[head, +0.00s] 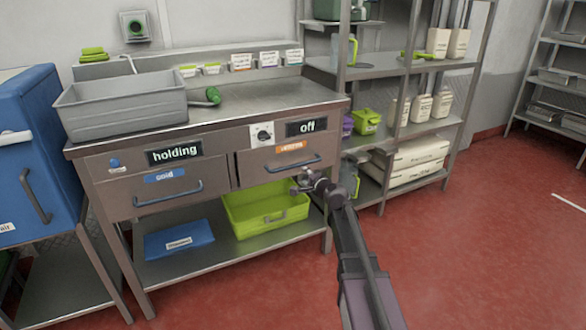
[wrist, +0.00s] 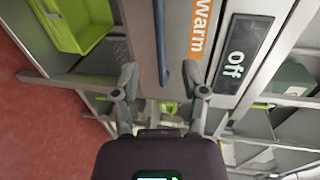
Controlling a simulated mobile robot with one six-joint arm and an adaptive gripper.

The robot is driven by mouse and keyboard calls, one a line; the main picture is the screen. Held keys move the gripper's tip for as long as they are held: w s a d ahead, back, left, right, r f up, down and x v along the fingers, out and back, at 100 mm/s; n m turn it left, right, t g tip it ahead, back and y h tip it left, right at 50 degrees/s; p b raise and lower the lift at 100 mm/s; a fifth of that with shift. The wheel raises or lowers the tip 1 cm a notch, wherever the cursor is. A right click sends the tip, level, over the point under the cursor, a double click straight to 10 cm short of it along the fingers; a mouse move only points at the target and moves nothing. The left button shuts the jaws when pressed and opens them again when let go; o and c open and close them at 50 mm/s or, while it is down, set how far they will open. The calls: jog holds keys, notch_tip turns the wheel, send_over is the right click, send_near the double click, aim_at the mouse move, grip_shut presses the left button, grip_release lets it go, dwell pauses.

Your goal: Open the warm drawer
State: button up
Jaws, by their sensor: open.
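The warm drawer (head: 256,164) is the right-hand one under the counter, with an orange label and a dark bar handle (head: 294,163). It looks shut, its front level with the cold drawer (head: 122,199). My gripper (head: 305,182) is open, just below the right part of that handle. In the wrist view, turned sideways, the fingers of my gripper (wrist: 166,86) are spread and the handle (wrist: 161,45) lines up with the gap between them. The orange "warm" label (wrist: 200,27) is beside it. I cannot tell whether the fingers touch the handle.
A display reading "off" (head: 307,127) and a dial (head: 262,133) sit above the drawer. A green bin (head: 235,217) and a blue box (head: 180,240) are on the lower shelf. A metal rack (head: 397,70) stands close at the right. The red floor (head: 480,240) in front is clear.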

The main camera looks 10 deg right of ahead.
aim_at(292, 167)
jog(key=b+x, duration=0.2)
jog(key=x, duration=1)
jog(key=shift+w, duration=0.1)
jog(key=shift+c, duration=0.2)
grip_shut()
